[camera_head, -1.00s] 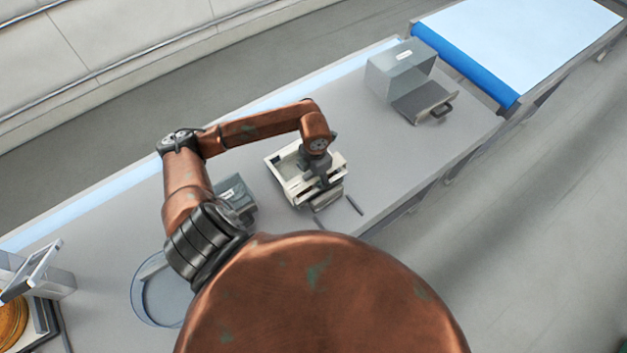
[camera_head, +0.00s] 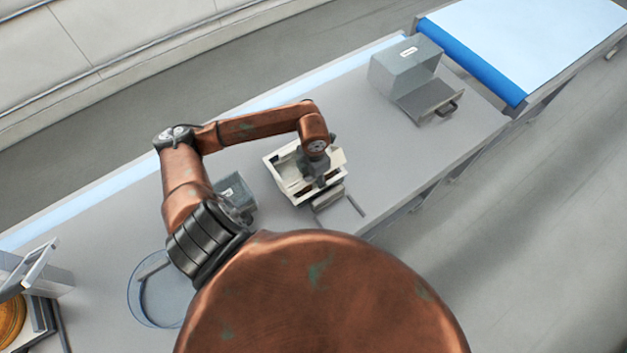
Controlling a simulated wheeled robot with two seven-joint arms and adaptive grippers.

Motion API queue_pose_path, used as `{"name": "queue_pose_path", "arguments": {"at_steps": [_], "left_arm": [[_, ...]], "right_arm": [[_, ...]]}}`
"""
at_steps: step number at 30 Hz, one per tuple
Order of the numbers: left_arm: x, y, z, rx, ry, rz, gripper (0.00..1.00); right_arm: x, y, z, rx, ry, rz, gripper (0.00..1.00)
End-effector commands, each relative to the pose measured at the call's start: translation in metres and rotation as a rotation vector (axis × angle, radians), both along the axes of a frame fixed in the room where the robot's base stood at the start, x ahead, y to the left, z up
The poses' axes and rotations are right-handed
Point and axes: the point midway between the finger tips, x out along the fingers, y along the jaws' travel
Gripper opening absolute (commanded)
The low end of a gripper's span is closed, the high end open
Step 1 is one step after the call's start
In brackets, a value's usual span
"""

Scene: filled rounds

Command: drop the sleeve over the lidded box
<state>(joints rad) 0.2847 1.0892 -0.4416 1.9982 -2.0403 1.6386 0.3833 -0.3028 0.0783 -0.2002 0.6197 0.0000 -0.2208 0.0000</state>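My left arm comes in from the left and bends down over a cream-white, open-topped box-like piece (camera_head: 280,177) in the middle of the bench. My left gripper (camera_head: 314,178) points down at the right part of this piece. Its fingertips are mostly hidden by the wrist, so I cannot tell whether they grip the wall. A grey flat part (camera_head: 328,199) lies at the front of the piece. I cannot tell which part is the sleeve and which the lidded box. My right gripper is not in view.
A grey box-shaped unit (camera_head: 404,66) with a handled tray stands at the right on the bench (camera_head: 395,150). A small grey box (camera_head: 235,190) sits beside my arm. A round clear dish (camera_head: 150,310) lies lower left. A blue-edged conveyor (camera_head: 475,65) adjoins the bench.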

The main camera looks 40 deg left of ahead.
Motion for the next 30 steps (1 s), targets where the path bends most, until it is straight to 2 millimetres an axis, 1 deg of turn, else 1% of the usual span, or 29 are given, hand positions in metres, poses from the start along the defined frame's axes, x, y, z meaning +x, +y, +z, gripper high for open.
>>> {"name": "queue_pose_path", "arguments": {"at_steps": [9,25,26,30], "left_arm": [[0.0003,0.0,-0.0027,0.0,-0.001,0.0,0.0],[0.0003,0.0,-0.0044,0.0,-0.001,0.0,0.0],[0.0003,0.0,-0.0044,0.0,0.0,0.0,0.07],[0.0003,0.0,-0.0044,0.0,-0.001,0.0,0.16]], "right_arm": [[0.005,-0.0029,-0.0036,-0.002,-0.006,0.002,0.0],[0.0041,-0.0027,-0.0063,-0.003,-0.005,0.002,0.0],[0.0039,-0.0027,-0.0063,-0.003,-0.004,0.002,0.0],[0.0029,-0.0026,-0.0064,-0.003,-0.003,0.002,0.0]]}}
